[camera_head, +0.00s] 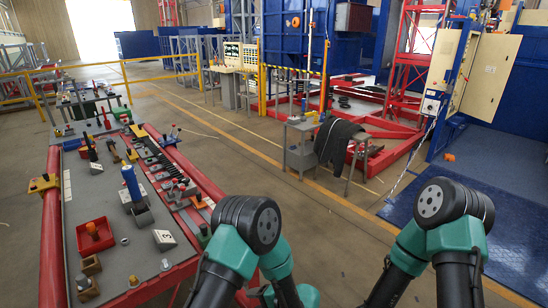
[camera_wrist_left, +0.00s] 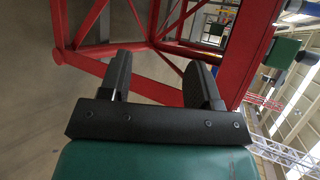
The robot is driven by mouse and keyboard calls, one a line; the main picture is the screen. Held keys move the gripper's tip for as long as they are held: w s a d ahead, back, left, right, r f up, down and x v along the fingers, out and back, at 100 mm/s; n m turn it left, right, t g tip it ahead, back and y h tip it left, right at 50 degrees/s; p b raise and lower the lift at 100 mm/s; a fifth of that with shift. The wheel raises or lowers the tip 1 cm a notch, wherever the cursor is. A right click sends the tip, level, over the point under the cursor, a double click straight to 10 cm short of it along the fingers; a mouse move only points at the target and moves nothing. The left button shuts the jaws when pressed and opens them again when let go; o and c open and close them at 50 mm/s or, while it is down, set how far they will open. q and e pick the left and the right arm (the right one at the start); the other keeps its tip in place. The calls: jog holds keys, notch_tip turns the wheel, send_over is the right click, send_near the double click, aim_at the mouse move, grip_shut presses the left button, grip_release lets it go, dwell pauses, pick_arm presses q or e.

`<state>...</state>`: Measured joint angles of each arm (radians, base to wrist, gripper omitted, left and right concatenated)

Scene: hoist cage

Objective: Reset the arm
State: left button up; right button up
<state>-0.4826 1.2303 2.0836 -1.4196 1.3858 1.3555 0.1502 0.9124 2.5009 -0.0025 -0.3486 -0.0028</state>
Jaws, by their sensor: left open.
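My left gripper (camera_wrist_left: 162,78) shows in the left wrist view with its two dark fingers spread apart and nothing between them. Beyond the fingers is a red metal frame (camera_wrist_left: 140,84) with diagonal bars. I cannot tell how far the fingers are from it. In the head view, my two green and black arms rise from the bottom edge with their bent joints uppermost. Neither gripper shows in the head view.
A grey-topped workbench with a red frame (camera_head: 51,240) stands at the left, holding tools, a red tray (camera_head: 95,235) and a blue cylinder (camera_head: 131,183). A small grey table (camera_head: 300,126) and red hoist structure (camera_head: 390,148) stand further back. Open floor lies between.

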pick_arm(q)
jog(key=s+a+f+n+g+h, duration=0.3)
jog(key=s+a+f+g+h, duration=0.15)
jog(key=s+h, duration=0.3)
jog(key=s+a+f+n+g+h, duration=0.25)
jog(key=s+a+g+h, duration=0.3)
jog(key=s, duration=0.35)
jog(key=a+r+n+t+h, duration=0.1)
jog(key=a+n+t+h, duration=0.1)
jog(key=a+t, duration=0.4)
jog(key=shift+a+n+t+h, duration=0.3)
jog(key=shift+a+n+t, duration=0.15)
jog(key=shift+n, duration=0.2)
jog(key=shift+r, duration=0.1)
jog(key=shift+c, duration=0.3)
